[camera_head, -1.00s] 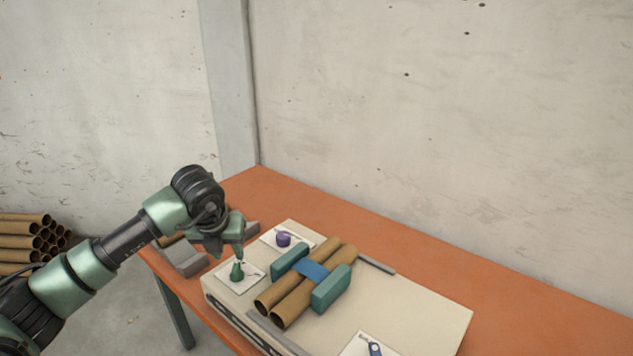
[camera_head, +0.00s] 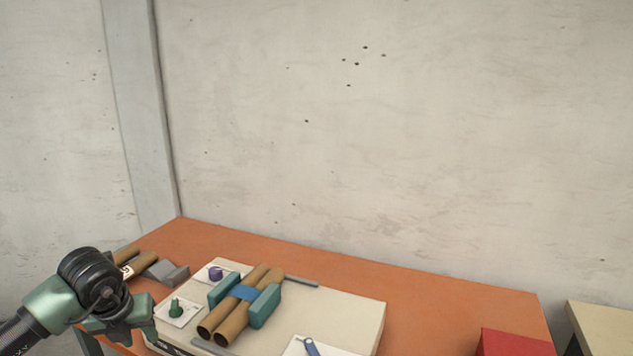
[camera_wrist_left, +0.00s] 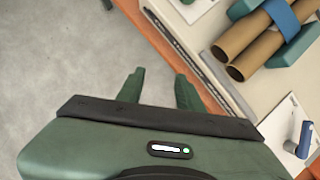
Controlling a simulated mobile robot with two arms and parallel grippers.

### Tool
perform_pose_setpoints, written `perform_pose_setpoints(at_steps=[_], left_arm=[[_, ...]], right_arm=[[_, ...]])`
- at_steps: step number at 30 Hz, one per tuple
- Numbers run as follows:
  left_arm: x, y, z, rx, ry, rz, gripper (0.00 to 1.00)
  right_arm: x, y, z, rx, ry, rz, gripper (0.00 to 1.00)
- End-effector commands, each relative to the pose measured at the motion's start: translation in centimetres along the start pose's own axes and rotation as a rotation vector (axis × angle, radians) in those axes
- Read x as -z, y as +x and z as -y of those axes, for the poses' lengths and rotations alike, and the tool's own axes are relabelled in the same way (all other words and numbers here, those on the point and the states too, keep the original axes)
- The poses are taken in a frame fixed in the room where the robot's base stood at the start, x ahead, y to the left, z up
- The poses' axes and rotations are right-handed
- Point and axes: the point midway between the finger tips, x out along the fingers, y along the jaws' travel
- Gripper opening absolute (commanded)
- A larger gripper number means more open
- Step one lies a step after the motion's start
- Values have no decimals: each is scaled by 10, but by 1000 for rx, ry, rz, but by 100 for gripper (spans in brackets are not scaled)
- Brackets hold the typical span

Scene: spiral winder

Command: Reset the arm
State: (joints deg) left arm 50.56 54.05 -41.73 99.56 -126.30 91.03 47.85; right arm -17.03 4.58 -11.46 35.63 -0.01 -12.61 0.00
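My left arm comes in at the lower left of the head view, and its gripper (camera_head: 122,322) is beside the left end of the cream winder box (camera_head: 345,310), left of the green knob (camera_head: 176,308). In the left wrist view the gripper's two fingers (camera_wrist_left: 158,80) are apart with nothing between them, over the grey floor beside the table edge. Two brown cardboard tubes (camera_head: 231,315) lie side by side on the box under a blue strap (camera_head: 246,292), between two teal blocks (camera_head: 264,306). My right gripper is not in view.
A purple knob (camera_head: 215,273) and a blue switch (camera_head: 311,347) sit on white plates on the box. A red box (camera_head: 515,343) stands at the lower right.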

Motion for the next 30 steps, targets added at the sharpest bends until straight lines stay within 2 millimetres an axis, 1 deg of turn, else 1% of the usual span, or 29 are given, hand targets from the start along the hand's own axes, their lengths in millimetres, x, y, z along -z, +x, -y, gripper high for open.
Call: perform_pose_setpoints(at_steps=[1,8,11,14,17,20,21,23,24,25,26,27,29,30], left_arm=[[3,2,8,26,10,-3,36],[18,8,47,159,50,-15,36],[27,9,72,246,68,-21,36],[40,8,101,354,87,-29,36],[55,3,137,490,99,-37,36],[75,-10,181,673,97,-47,36],[84,-20,201,765,87,-50,36],[99,-41,234,933,52,-55,36],[107,-61,255,1065,8,-55,36],[112,-78,270,1168,-38,-54,36],[114,-96,281,1267,-94,-48,36],[113,-119,290,1390,-183,-38,36],[105,-148,294,1548,-345,-17,36],[97,-164,290,1635,-470,1,36]], right_arm=[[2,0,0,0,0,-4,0],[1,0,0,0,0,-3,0],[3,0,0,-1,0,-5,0],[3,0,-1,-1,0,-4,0],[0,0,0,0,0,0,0],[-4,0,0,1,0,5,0],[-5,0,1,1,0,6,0],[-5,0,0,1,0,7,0],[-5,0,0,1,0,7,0],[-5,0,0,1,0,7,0],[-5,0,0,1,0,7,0],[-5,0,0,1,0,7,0],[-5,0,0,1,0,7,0],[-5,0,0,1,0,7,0]])
